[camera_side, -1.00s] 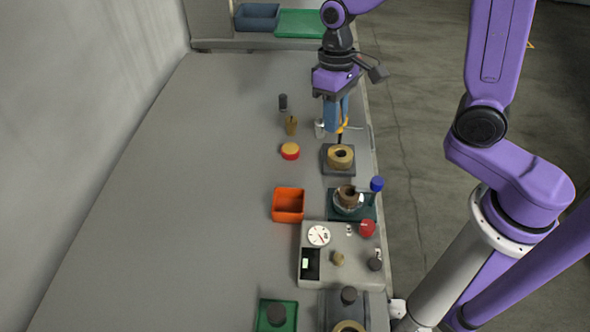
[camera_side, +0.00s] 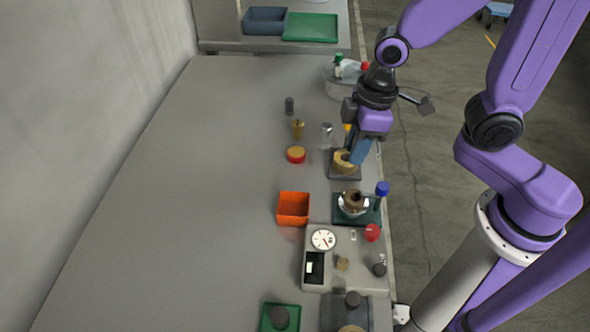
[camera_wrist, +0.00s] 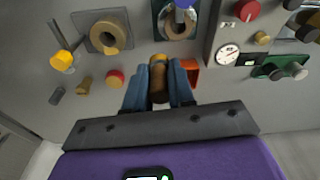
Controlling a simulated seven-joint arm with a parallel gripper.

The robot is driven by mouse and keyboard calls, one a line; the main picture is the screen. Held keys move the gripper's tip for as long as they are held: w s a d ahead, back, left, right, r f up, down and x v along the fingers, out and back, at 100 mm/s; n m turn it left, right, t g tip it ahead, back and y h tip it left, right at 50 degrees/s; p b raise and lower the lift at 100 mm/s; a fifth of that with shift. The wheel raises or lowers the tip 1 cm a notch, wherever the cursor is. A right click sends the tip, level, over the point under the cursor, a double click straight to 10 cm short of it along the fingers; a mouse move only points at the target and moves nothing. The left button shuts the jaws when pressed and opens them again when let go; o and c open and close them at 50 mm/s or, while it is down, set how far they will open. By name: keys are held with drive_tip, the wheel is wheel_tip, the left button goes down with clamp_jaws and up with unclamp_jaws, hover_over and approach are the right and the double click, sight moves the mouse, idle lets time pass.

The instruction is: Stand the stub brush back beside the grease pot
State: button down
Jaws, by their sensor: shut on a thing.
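My gripper (camera_side: 358,155) is shut on a brown, wooden-looking stub piece with a yellowish end, which I take for the stub brush (camera_wrist: 158,80). In the wrist view it sits between the two blue fingers; in the side view the fingers hide it. My gripper is above the bench, in front of the cork ring on a grey plate. A low red tin with a yellow top, likely the grease pot (camera_side: 296,155), stands to the left of the gripper; it also shows in the wrist view (camera_wrist: 115,78).
The bench's left is clear.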

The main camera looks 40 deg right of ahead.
drive_tip(key=w+a+f, duration=0.3)
drive_tip(key=w+f, duration=0.1)
drive_tip(key=w, duration=0.3)
hover_over(293, 179)
drive_tip(key=f, duration=0.3)
drive_tip(key=s+f, duration=0.1)
drive_tip(key=f, duration=0.1)
drive_tip(key=shift+d, duration=0.25)
drive_tip(key=shift+w+a+f, duration=0.1)
drive_tip(key=shift+w+f, duration=0.1)
drive_tip(key=shift+f, duration=0.75)
drive_tip(key=shift+w+f, duration=0.15)
drive_tip(key=shift+f, duration=0.75)
drive_tip(key=shift+f, duration=0.15)
drive_tip(key=c, duration=1)
unclamp_jaws()
drive_tip(key=shift+o, duration=0.2)
wheel_tip(293, 179, up, 12)
drive_tip(key=d, duration=0.1)
drive_tip(key=shift+s, duration=0.45)
drive_tip(key=shift+d, duration=0.1)
